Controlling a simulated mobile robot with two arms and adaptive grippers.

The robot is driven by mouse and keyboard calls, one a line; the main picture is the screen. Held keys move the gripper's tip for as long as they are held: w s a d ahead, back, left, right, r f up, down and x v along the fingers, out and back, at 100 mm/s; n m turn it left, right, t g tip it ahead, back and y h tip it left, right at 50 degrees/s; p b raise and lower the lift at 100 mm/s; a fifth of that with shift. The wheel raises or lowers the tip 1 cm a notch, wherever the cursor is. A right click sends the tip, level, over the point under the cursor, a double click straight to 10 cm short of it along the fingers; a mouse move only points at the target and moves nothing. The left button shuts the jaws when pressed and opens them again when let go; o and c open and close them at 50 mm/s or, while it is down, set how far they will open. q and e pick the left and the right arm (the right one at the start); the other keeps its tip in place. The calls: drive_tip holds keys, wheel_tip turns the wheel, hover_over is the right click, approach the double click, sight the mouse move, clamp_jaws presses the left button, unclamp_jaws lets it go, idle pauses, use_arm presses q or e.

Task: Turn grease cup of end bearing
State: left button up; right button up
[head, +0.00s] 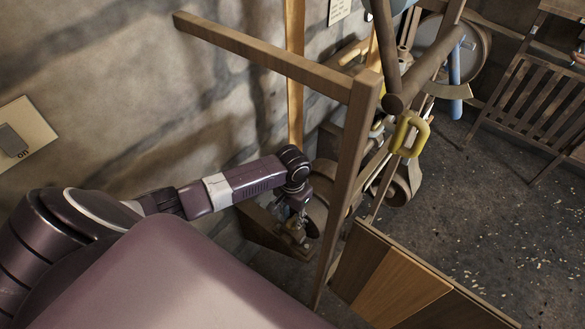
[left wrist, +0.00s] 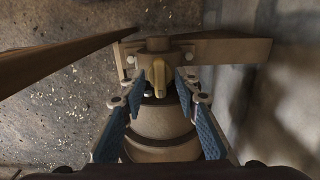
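The grease cup (left wrist: 159,76) is a small brass-yellow piece on top of the end bearing (left wrist: 157,46), which is bolted to a timber beam (left wrist: 232,49). My left gripper (left wrist: 160,88) is open, with its blue-padded fingers on either side of the cup and a visible gap at each side. A rounded drum-like part (left wrist: 160,125) lies below, between the fingers. In the head view my left gripper (head: 297,215) points down behind a wooden post, close to the wall; the cup cannot be made out there. My right gripper is not in view.
A wooden post (head: 347,175) with a horizontal rail (head: 262,55) stands close beside my left arm. A wooden panel (head: 400,285) is to the right of it. A yellow handle (head: 410,134) and a blue handle (head: 455,78) are farther back. Open floor (head: 500,215) lies at right.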

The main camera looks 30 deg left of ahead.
use_arm(q)
clamp_jaws()
